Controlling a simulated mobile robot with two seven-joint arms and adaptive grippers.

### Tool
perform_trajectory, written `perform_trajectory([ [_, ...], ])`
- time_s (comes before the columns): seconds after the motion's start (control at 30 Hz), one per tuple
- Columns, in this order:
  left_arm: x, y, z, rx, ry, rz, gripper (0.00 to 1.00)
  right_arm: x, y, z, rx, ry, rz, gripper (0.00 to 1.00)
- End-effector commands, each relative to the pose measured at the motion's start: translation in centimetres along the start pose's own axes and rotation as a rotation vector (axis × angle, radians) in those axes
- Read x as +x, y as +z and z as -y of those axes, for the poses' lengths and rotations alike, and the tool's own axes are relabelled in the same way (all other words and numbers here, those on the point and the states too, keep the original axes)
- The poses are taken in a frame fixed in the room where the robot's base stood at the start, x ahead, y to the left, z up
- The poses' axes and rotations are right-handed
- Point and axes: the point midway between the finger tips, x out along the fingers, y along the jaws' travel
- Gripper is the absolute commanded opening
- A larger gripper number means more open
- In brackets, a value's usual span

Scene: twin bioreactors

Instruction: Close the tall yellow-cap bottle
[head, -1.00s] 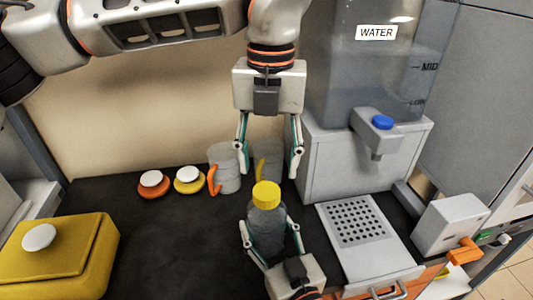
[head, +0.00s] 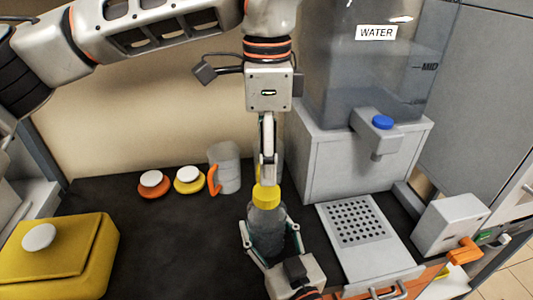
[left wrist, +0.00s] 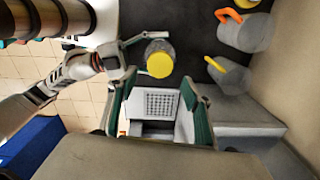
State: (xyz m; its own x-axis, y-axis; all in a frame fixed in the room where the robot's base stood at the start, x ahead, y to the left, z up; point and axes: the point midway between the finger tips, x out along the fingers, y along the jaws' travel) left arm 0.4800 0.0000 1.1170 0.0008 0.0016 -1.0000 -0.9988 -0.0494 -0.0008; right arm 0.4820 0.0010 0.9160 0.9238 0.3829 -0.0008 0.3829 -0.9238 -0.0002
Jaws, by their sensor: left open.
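The tall bottle (head: 267,228) is grey and see-through and stands upright on the dark counter. Its yellow cap (head: 266,194) sits on top; I cannot tell how tight it is. My right gripper (head: 270,226) comes from the front, its fingers on both sides of the bottle body, and appears shut on it. My left gripper (head: 267,172) points down at the cap, seen edge-on, its tips overlapping the cap's upper edge in the picture. In the left wrist view my left gripper (left wrist: 160,78) is open and empty, and the cap (left wrist: 160,64) shows near its fingertips.
A water dispenser (head: 320,155) and perforated tray (head: 385,250) stand right of the bottle. A grey mug with an orange handle (head: 228,172) and two white-knobbed lids (head: 153,190) are behind left. A yellow box (head: 90,260) is at left. The counter (head: 175,245) between is clear.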

Motion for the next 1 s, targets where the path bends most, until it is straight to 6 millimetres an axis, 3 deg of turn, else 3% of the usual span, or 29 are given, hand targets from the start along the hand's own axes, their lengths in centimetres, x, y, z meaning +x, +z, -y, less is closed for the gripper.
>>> perform_trajectory([
  [0.2, -0.1, 0.0, 0.0, -0.136, 0.001, -0.002, 0.5, 0.0, -0.1, 0.0, 0.0, 0.0, -0.001, 0.0],
  [0.63, 0.2, 0.0, 0.0, -0.148, 0.002, -0.001, 0.5, 0.0, -0.1, 0.0, 0.0, 0.0, -0.001, 0.0],
  [1.0, 4.9, 0.1, -0.1, -0.147, 0.005, 0.0, 0.5, 0.0, -0.1, 0.0, 0.0, 0.0, -0.001, 0.0],
])
